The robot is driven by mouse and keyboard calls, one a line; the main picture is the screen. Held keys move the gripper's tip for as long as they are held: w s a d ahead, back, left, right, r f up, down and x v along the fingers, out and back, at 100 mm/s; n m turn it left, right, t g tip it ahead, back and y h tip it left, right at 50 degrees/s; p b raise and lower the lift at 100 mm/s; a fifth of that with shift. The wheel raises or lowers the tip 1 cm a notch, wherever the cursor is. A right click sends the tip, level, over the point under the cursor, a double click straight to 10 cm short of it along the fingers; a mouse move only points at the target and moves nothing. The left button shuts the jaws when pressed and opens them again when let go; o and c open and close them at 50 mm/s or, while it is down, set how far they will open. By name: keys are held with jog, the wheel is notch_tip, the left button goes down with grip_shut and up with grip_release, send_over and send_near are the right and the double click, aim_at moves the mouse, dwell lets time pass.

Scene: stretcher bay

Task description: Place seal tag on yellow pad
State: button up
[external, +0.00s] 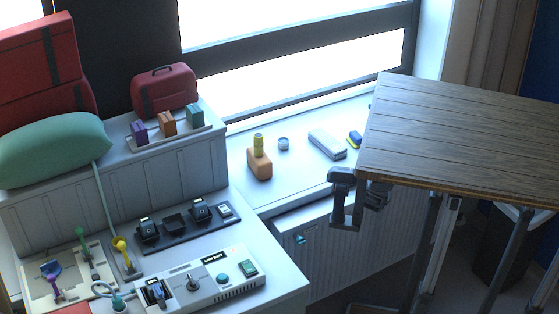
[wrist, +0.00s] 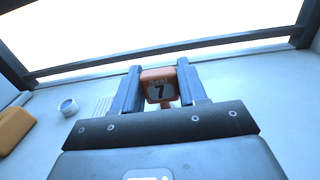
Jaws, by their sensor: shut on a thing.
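The seal tag (wrist: 159,88) is orange with a pale face marked "Seal" and a black 7. In the wrist view it sits between the two dark fingers of my gripper (wrist: 158,80), which is shut on it. In the external view my gripper (external: 346,206) is a dark shape beside the wooden table's left edge, in front of the window ledge; the tag cannot be made out there. I cannot clearly identify a yellow pad in either view.
The wooden table (external: 460,130) overhangs on the right. On the window ledge stand an orange bottle (external: 259,164) with a yellow top, a small round pot (external: 283,144) and a long white box (external: 327,144). A control console (external: 200,284) and cluttered counter fill the left.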

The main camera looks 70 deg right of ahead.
jog(key=s, duration=0.3)
send_over(357, 135)
notch_tip(357, 135, down, 6)
jog(key=shift+w+d+f, duration=0.15)
jog(key=shift+f, duration=1.95)
jog(key=shift+f, duration=0.15)
jog(key=o, duration=1)
jog(key=v, duration=1.2)
jog(key=shift+r, duration=0.2)
jog(key=shift+w, duration=0.1)
